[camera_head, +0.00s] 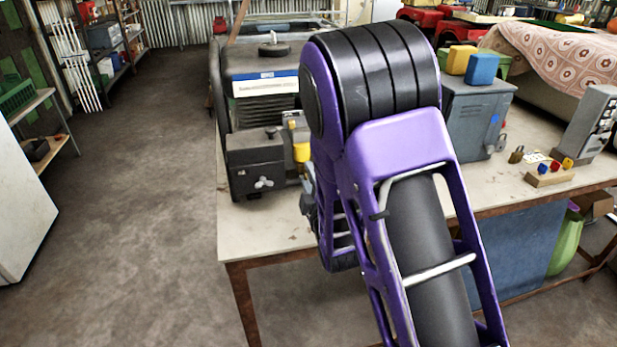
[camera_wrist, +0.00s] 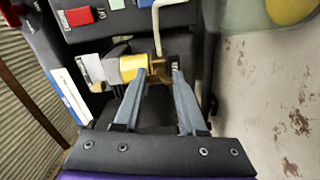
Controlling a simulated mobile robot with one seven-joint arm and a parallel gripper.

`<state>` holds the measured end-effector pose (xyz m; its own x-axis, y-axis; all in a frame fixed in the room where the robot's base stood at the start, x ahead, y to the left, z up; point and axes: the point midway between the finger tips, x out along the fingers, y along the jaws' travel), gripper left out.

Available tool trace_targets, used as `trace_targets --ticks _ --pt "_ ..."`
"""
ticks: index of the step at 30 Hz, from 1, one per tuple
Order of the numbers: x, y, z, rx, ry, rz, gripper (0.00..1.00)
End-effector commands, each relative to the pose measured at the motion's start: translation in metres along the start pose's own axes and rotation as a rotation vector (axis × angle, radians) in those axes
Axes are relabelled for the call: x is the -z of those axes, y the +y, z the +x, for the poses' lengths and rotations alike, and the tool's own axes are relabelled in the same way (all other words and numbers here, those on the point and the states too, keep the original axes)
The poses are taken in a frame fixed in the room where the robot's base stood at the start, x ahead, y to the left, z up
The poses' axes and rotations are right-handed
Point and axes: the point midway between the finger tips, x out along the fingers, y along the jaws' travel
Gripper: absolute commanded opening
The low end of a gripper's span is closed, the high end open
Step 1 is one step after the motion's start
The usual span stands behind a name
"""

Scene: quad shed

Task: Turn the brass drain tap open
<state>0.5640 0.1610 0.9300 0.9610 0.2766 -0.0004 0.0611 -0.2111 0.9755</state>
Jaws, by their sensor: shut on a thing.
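The brass drain tap (camera_wrist: 160,68) shows in the wrist view, on the front of a dark machine beside a yellow cylinder (camera_wrist: 132,67). My gripper (camera_wrist: 162,75) has its two grey fingers on either side of the tap, shut on it. The tap's far side and its exact handle angle are hard to make out. In the head view the machine (camera_head: 265,95) stands on the workbench, and my purple arm hides the tap and my gripper.
A pale pipe (camera_wrist: 157,28) bends down just behind the tap. On the workbench (camera_head: 240,235), a grey metal box (camera_head: 470,115) stands right of my arm, with a padlock (camera_head: 516,155) and a wooden block with coloured knobs (camera_head: 549,175). The floor at left is clear.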

Motion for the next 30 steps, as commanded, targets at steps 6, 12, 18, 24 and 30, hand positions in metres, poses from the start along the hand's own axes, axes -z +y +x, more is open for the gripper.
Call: trace_targets --ticks 6,12,18,24,30 --pt "0.0003 0.0012 0.0006 -0.003 0.000 -0.133 0.00" --pt "0.0002 0.0013 0.0006 -0.003 0.000 -0.205 0.00" --pt "-0.0002 0.0016 0.0007 -0.003 -0.001 -0.235 0.00" --pt "-0.0003 0.0017 0.0007 -0.004 -0.001 -0.239 0.00" --pt "-0.0003 0.0018 0.0007 -0.004 -0.001 -0.238 0.00"
